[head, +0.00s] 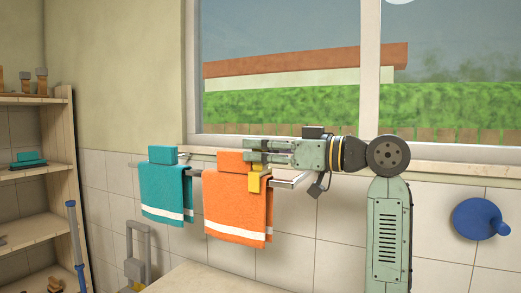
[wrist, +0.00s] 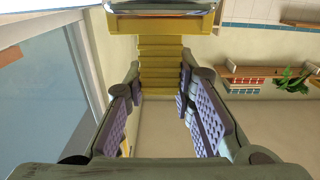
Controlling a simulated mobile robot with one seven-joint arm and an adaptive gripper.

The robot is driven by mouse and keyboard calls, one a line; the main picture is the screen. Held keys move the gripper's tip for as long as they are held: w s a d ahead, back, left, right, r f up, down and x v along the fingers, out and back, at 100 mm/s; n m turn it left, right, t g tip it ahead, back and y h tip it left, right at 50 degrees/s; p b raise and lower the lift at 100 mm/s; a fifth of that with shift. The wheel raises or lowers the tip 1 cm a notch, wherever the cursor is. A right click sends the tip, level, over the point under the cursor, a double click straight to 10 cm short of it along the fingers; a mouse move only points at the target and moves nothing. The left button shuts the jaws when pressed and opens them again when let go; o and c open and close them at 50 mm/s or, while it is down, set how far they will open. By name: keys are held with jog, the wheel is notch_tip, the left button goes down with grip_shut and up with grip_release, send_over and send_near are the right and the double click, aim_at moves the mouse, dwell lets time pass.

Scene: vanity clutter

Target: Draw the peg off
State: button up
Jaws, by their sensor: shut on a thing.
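The yellow peg (head: 255,184) sits at the upper right of the orange towel (head: 235,212), which hangs over the metal rail (head: 289,182). My gripper (head: 254,151) reaches in from the right and is shut on the peg's upper part, which it largely hides in the head view. In the wrist view the ridged yellow peg (wrist: 160,68) lies between the purple pads of my gripper (wrist: 160,95). The peg's lower part still overlaps the towel; whether its jaws grip the cloth cannot be told.
A teal towel (head: 166,194) hangs on the rail to the left. A window (head: 285,70) and its sill are behind my arm. A wooden shelf (head: 35,160) stands at the far left. A blue round object (head: 476,219) is on the right wall.

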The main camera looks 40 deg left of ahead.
jog(key=shift+r+p, duration=2.45)
jog(key=shift+r, duration=0.3)
grip_shut()
